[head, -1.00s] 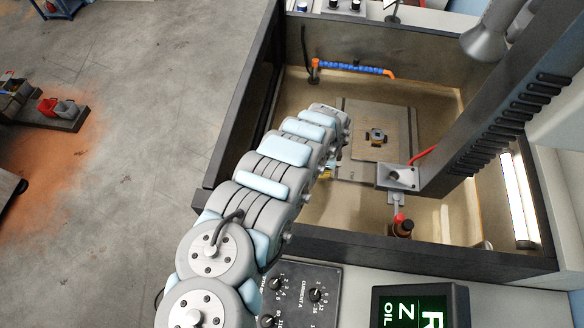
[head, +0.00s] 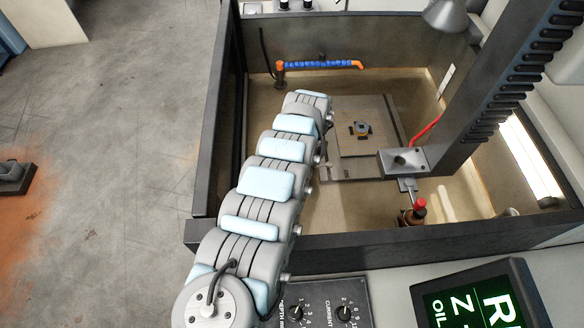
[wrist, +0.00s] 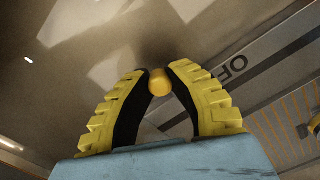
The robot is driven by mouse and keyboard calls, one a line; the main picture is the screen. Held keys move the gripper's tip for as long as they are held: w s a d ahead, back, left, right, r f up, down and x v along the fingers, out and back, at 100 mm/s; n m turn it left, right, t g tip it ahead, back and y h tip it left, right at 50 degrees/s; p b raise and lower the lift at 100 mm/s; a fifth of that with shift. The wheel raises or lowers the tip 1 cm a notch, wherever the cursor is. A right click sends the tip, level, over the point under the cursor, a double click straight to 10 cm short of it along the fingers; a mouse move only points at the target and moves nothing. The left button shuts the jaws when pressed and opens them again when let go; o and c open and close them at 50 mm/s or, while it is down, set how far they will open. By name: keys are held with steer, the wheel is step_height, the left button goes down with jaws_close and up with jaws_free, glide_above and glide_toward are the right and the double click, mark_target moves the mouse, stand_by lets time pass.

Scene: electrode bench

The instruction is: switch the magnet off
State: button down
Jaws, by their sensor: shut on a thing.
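The magnet is a flat grey chuck (head: 371,105) with thin orange stripes on the floor of the machine's basin. Part of it shows at the right of the wrist view (wrist: 284,125), with the letters "OF" on its grey edge, partly covered by a finger. My gripper (wrist: 158,92) has yellow fingers with black pads. They are closed around a round yellow knob (wrist: 159,82), which sits between the tips. Any lever below the knob is hidden. In the head view my arm covers the gripper and the knob.
A small dark and yellow part (head: 361,130) sits on the chuck. The machine's column and head (head: 403,160) stand close on the right. A blue and orange hose (head: 320,65) runs along the back wall. A brown bottle with a red cap (head: 416,213) stands at the front.

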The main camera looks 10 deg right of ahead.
stand_by(0.3)
steer(key=c, duration=0.9)
jaws_free()
steer(key=shift+c, duration=0.2)
steer(key=shift+r, duration=0.1)
step_height(320, 180, up, 12)
